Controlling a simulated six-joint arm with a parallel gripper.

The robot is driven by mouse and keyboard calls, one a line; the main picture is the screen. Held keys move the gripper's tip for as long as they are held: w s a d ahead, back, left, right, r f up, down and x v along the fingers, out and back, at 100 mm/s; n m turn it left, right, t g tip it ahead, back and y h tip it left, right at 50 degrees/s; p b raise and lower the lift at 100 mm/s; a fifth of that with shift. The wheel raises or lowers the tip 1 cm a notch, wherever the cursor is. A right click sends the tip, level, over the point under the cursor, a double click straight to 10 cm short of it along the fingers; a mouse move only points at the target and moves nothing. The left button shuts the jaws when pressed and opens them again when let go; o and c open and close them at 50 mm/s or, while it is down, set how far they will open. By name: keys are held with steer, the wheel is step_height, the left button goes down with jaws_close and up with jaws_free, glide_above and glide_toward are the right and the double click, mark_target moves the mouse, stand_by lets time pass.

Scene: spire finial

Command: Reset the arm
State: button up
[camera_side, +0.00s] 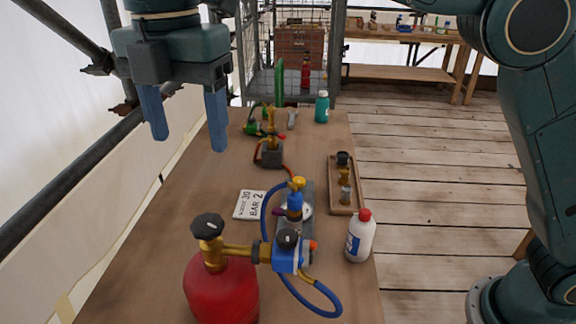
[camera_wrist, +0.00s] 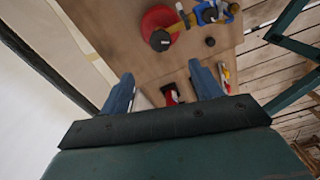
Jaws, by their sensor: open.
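My gripper (camera_side: 184,120) hangs at the upper left of the side view, above the left edge of the wooden bench (camera_side: 180,225). Its two blue fingers are spread apart with nothing between them. In the wrist view my gripper (camera_wrist: 162,90) also shows open, with the bench far below it. A red gas cylinder (camera_side: 222,290) with a black-knobbed brass valve stands at the near end of the bench, well clear of the gripper. A blue regulator (camera_side: 290,255) with a blue hose (camera_side: 268,215) is joined to the valve.
A white bottle with a red cap (camera_side: 360,240) and a wooden tray (camera_side: 357,205) with brass fittings stand at the bench's right edge. A teal bottle (camera_side: 322,107) is farther back. A scaffold pole (camera_side: 60,190) runs along the left, close to the gripper. The card (camera_side: 249,205) lies mid-bench.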

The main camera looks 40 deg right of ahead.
steer(key=s+d+r+m+t+y, duration=0.1)
steer(key=s+d+m, duration=0.2)
steer(key=d+m, duration=0.5)
steer(key=s+d+r+m+t, duration=0.15)
steer(key=d+m, duration=0.25)
steer(key=d, duration=0.9)
steer(key=s+d+f+m+t, duration=0.1)
steer(key=s+d+f+m, duration=0.5)
steer(key=s, duration=0.2)
steer(key=s+d+f+m+t+h, duration=0.1)
steer(key=s+d+f+m+t, duration=0.1)
steer(key=s+d+f+m, duration=0.4)
steer(key=shift+s+d, duration=0.55)
steer(key=shift+s, duration=0.55)
